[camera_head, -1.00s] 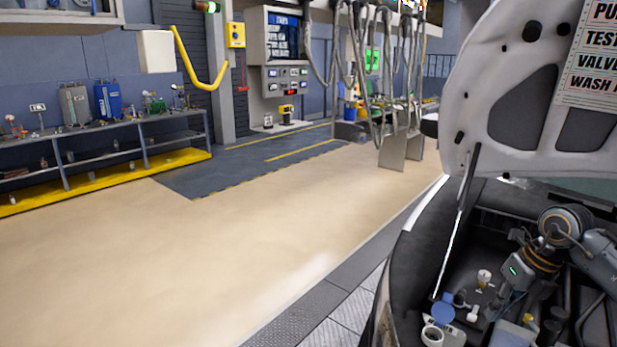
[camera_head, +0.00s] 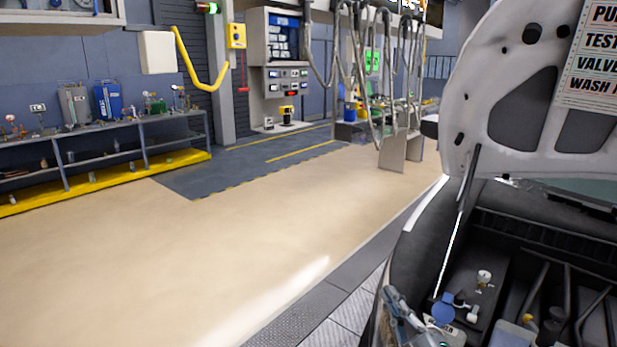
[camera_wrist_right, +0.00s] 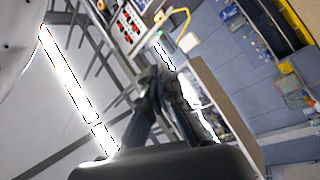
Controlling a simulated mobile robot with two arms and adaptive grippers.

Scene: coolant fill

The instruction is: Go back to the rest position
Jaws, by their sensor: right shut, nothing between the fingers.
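My right gripper (camera_head: 394,302) shows low in the head view, at the near left edge of the car's engine bay. The blue round cap (camera_head: 443,313) is just right of the gripper in the head view. The white open neck seen there earlier is hidden or nearly so. My left gripper is not in view.
The raised white hood (camera_head: 490,110) and its thin prop rod (camera_head: 452,240) stand beside the engine bay (camera_head: 500,260). A small gauge (camera_head: 484,277) sits inside. The floor (camera_head: 200,250) to the left is clear. A long shelf (camera_head: 110,130) lines the wall.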

